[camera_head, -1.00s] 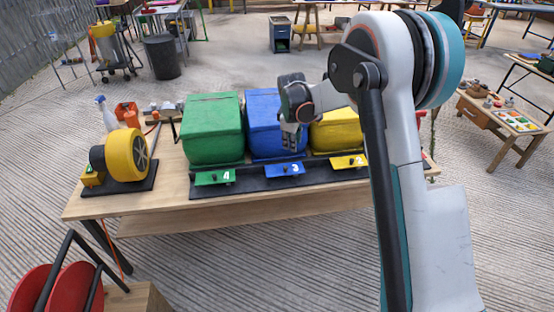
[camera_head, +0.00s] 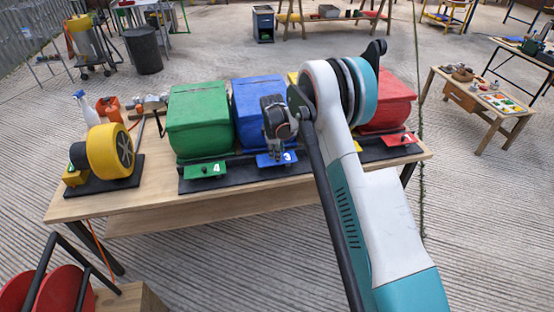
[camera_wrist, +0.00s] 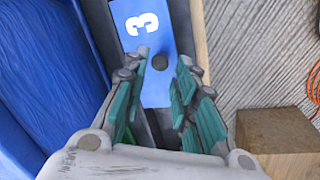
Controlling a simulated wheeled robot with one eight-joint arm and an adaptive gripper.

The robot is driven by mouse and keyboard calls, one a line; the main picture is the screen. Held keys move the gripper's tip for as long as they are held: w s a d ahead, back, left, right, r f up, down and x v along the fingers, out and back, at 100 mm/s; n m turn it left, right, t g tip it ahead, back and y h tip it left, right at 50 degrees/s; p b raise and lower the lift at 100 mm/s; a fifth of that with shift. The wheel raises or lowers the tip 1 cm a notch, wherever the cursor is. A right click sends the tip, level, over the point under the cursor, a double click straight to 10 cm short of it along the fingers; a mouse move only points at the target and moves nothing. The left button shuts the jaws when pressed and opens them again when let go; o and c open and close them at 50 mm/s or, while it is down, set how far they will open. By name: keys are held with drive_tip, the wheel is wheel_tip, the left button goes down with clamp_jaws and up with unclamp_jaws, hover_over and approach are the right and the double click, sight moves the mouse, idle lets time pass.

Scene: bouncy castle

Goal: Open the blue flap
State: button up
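The blue flap (camera_head: 266,161), marked with a white 3, is a small plate at the front foot of the blue bin (camera_head: 258,98). In the wrist view the blue flap (camera_wrist: 155,94) fills the upper middle, with a dark round knob between or just beyond my fingertips. My gripper (camera_head: 275,153) points down right over the flap in the head view and partly covers it. In the wrist view my gripper (camera_wrist: 163,68) has its teal-padded fingers apart with a gap between them. I cannot tell whether a finger touches the knob.
The green bin (camera_head: 198,118) stands left of the blue bin, with its flap (camera_head: 205,170) in front. The red bin (camera_head: 385,105) stands to the right. My arm hides most of the yellow bin. A yellow wheel (camera_head: 110,150) stands at the table's left end.

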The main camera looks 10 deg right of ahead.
drive_tip(key=shift+b+x, duration=0.45)
drive_tip(key=shift+x, duration=1.35)
clamp_jaws()
